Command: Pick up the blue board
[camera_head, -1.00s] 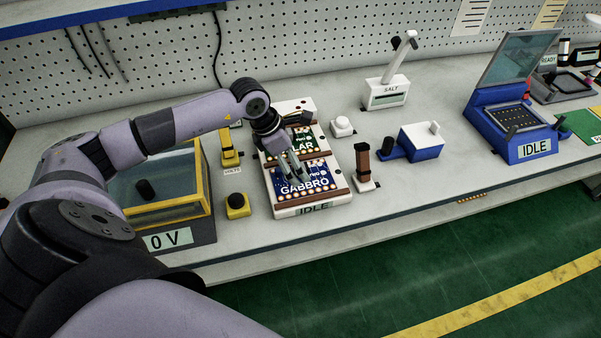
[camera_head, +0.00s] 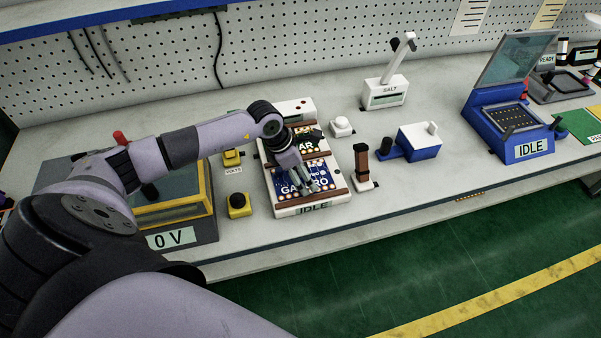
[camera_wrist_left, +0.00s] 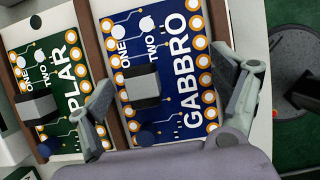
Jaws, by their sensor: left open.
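The blue board (camera_head: 281,187), lettered GABBRO, lies in the front part of a white fixture with brown rails. In the left wrist view the blue board (camera_wrist_left: 158,116) fills the middle, with a grey block and a blue round part on it. My left gripper (camera_head: 314,190) is over the board in the head view. In the left wrist view its open fingers (camera_wrist_left: 168,92) stand on either side of the blue board's picture area, with nothing between them gripped. Whether they touch the board cannot be told. My right gripper is not in view.
A green board (camera_wrist_left: 52,88) lies beside the blue one, across a brown rail. A yellow button box (camera_head: 239,206) stands left of the fixture, a brown-topped post (camera_head: 361,165) right of it. A blue machine marked IDLE (camera_head: 510,120) stands farther right.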

